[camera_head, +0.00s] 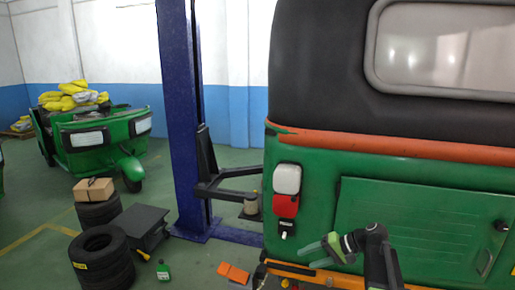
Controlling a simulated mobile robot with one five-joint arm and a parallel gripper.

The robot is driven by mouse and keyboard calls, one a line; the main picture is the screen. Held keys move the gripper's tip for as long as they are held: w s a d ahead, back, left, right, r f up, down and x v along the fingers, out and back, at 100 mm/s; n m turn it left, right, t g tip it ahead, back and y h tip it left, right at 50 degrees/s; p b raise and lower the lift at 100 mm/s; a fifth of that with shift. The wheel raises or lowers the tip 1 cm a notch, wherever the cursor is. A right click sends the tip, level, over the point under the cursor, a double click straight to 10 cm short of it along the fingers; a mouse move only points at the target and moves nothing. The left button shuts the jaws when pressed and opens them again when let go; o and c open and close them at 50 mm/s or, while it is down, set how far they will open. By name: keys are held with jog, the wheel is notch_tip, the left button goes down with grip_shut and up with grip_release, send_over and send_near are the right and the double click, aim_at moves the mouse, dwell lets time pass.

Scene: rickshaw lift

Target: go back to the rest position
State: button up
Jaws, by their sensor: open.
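My gripper (325,250) is at the lower middle right of the head camera view, with green fingers pointing left. It is open and I see nothing between its fingers. My dark arm rises from the bottom edge and bends over to the left. Behind the gripper is the rear of a green and black rickshaw (420,225). The gripper appears in front of the rear panel, below the red and white tail light (286,190). I cannot tell how far it is from the panel.
A blue lift post (180,110) with a black lift arm (225,185) stands left of the rickshaw. Stacked tyres (103,260), a cardboard box (94,189) and a dark low cart (138,223) are at left. An orange object (233,273) and a green bottle (163,271) are on the floor.

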jog(key=s+a+f+n+g+h, duration=0.3)
jog(key=s+a+f+h, duration=0.4)
jog(key=s+a, duration=0.45)
jog(key=s+d+f+h, duration=0.2)
jog(key=d+h, duration=0.1)
jog(key=d, duration=0.4)
jog(key=shift+s+d+f+m, duration=0.2)
jog(key=shift+f+m, duration=0.1)
jog(key=shift+f, duration=0.05)
